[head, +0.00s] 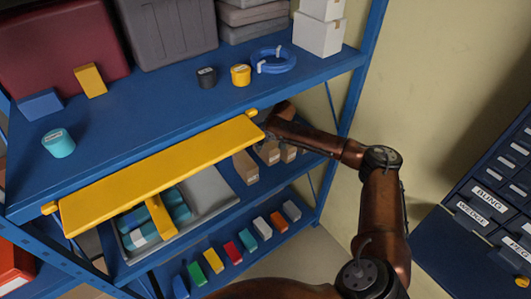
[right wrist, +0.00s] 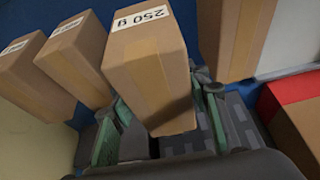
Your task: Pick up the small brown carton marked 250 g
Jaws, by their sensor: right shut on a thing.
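The small brown carton marked 250 g (right wrist: 148,62) stands in the middle of the right wrist view, its label upside down. My right gripper (right wrist: 160,125) has its green-padded fingers on either side of the carton's near end and is shut on it. In the head view my right arm reaches in from the right to the shelf unit, and its fingertips are hidden behind the yellow bar and shelf edge. Brown cartons (head: 245,167) show on the middle shelf there; which one is marked 250 g cannot be read. My left gripper is not in view.
Two similar cartons (right wrist: 73,58) stand close on the left and another (right wrist: 236,35) on the right. A red-topped box (right wrist: 296,110) is at the far right. A yellow bar (head: 160,165) crosses the shelf front. A grey tray (head: 208,188) lies left of the cartons.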

